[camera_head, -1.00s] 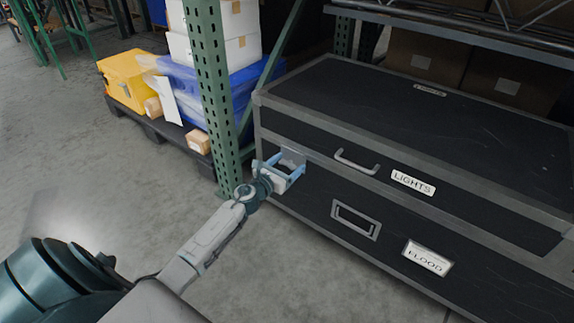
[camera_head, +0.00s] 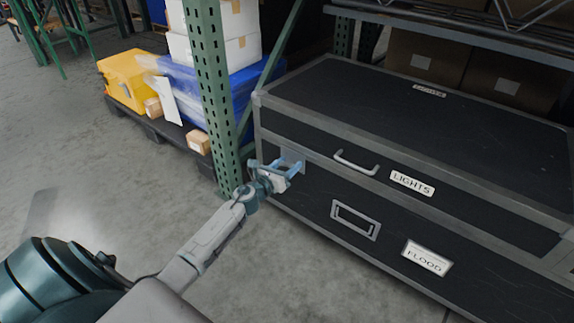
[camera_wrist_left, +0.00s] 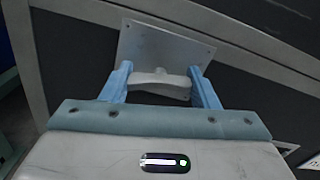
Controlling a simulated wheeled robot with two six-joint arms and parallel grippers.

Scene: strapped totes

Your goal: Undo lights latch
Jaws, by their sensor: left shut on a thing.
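The black case with grey edging (camera_head: 430,115) carries a white LIGHTS label (camera_head: 412,183) on its upper front. The latch is a grey plate with a wing-shaped knob at the left of the front; in the left wrist view the knob (camera_wrist_left: 160,84) sits between my fingers, in front of the plate (camera_wrist_left: 165,48). My left gripper (camera_head: 291,168) is at this latch, and its blue fingers (camera_wrist_left: 160,88) are shut on the knob's two ends. In the head view the gripper largely hides the latch. My right gripper is not in view.
A handle (camera_head: 356,162) is on the front beside the latch. A recessed handle (camera_head: 355,219) and a FLOOD label (camera_head: 427,257) are on the lower case. A green rack post (camera_head: 213,90) stands close left of my gripper. Open floor (camera_head: 100,190) lies left.

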